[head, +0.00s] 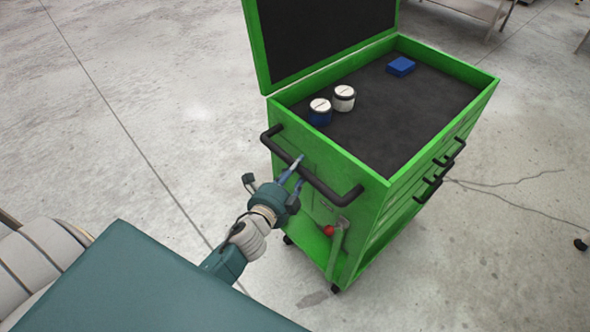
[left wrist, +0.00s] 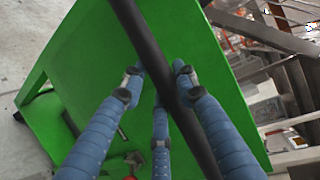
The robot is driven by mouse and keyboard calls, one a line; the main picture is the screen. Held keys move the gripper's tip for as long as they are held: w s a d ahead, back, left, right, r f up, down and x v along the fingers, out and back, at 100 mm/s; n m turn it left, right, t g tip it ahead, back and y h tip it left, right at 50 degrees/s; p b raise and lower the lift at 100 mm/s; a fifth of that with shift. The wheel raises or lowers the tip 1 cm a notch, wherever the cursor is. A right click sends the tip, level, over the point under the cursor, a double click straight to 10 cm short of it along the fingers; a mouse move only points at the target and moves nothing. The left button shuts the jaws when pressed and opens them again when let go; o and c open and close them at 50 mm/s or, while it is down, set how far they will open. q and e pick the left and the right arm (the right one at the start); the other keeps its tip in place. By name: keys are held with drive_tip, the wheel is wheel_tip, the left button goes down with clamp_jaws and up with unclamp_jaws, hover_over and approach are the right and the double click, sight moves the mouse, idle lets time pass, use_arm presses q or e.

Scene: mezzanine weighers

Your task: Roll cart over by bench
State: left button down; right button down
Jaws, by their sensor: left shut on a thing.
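The green cart (head: 349,173) stands on casters on the concrete floor, with its lid raised. A black push handle (head: 334,192) runs along its near left end. My left gripper (head: 293,172) is at that handle, its blue fingers shut around the bar. The left wrist view shows the black handle (left wrist: 148,45) passing between the blue fingers, with the green end panel (left wrist: 75,60) behind. My right gripper is not in view. The bench cannot be made out for certain; a metal table (head: 470,8) shows in part at the top right.
Two round tins (head: 344,98) and a blue box (head: 401,66) lie in the cart's dark top tray. A red-knobbed lever (head: 329,231) is low on the handle end. Open concrete floor lies left and right of the cart.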

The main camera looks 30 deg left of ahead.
use_arm(q)
drive_tip(key=shift+w+d, duration=0.1)
drive_tip(key=c, duration=1.3)
unclamp_jaws()
drive_tip(key=s+r, duration=0.2)
drive_tip(key=s, duration=0.9)
drive_tip(key=shift+s+d, duration=0.3)
drive_tip(key=shift+s, duration=0.1)
